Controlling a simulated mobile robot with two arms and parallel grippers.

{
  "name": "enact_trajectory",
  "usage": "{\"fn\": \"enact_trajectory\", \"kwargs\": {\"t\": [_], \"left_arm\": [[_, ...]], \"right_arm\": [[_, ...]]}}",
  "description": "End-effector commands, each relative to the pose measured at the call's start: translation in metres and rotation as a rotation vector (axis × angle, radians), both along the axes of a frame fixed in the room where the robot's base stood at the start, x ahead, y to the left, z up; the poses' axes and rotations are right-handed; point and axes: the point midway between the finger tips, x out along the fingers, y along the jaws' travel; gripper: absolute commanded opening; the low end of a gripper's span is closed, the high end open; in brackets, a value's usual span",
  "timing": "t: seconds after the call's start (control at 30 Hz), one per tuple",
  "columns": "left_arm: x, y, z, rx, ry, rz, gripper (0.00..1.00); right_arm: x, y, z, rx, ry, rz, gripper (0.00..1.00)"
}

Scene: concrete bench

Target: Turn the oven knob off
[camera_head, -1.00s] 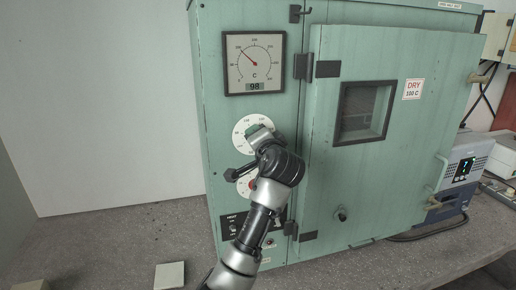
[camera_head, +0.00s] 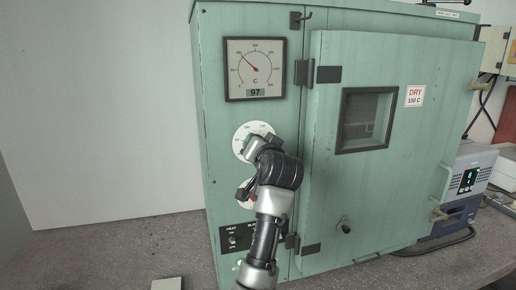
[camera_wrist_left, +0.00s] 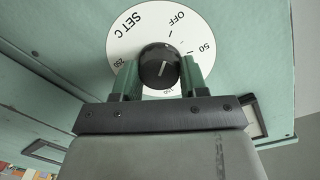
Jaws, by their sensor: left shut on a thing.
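The oven (camera_head: 330,200) is a pale green cabinet. Its upper white dial (camera_head: 243,132) is partly covered by my left gripper (camera_head: 252,147). In the left wrist view the dial (camera_wrist_left: 125,45) reads SET C, OFF and 50, with other numbers partly hidden. My left gripper (camera_wrist_left: 160,78) is shut on the knob, one green finger on each side. My right gripper is in neither view.
A gauge (camera_head: 254,72) above the dial shows 97. A second dial (camera_head: 243,194) sits below, mostly behind my arm. The oven door (camera_head: 400,160) is shut at the right. A pale block (camera_head: 167,284) lies on the bench (camera_head: 120,245), otherwise clear at left.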

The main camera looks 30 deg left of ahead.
Motion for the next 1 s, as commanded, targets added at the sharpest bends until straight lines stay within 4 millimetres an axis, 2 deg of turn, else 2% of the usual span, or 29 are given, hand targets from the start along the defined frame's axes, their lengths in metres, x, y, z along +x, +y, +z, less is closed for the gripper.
{"fn": "enact_trajectory", "kwargs": {"t": [0.27, 0.3, 0.47, 0.77, 0.87, 1.0], "left_arm": [[0.001, -0.001, -0.004, -0.008, 0.005, -0.001, 0.19], [0.001, -0.001, -0.004, -0.008, 0.005, -0.001, 0.45], [0.0, 0.0, -0.003, -0.005, 0.003, -0.001, 0.68], [-0.001, -0.002, -0.001, -0.003, 0.001, -0.001, 0.68], [-0.006, -0.009, -0.002, -0.003, -0.002, -0.003, 0.68], [-0.023, -0.028, -0.002, -0.005, -0.003, -0.004, 0.68]], "right_arm": [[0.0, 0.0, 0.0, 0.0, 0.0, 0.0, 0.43], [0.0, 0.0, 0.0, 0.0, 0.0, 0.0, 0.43], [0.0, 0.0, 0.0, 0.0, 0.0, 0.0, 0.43], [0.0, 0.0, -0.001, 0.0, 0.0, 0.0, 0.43], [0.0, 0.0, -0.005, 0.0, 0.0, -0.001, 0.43], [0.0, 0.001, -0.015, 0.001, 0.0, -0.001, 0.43]]}}
